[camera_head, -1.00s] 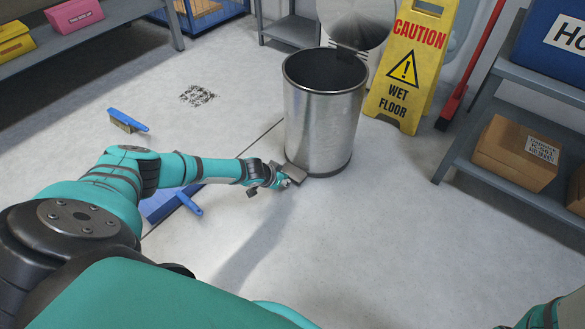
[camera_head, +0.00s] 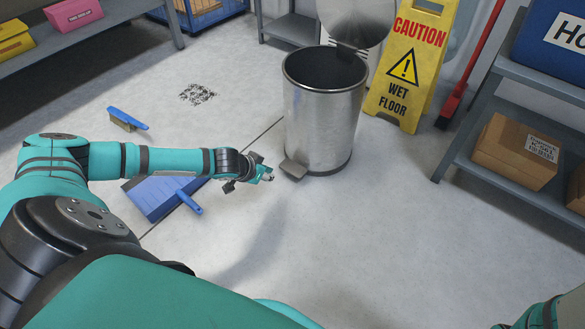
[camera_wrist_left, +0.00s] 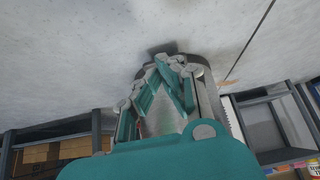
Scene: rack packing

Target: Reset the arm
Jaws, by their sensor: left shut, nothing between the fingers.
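My left arm (camera_head: 150,160) reaches in from the left in the head view. Its gripper (camera_head: 268,175) is shut and empty, a little left of the pedal of the metal bin and apart from it. In the left wrist view the gripper fingers (camera_wrist_left: 165,75) are together, with the bin behind them. A small part of my right arm shows at the bottom right corner, but its gripper is out of view.
The metal bin (camera_head: 322,125) stands with its lid open and its pedal (camera_head: 293,169) at the front. A blue dustpan (camera_head: 160,197) lies below my left forearm. The front floor is clear.

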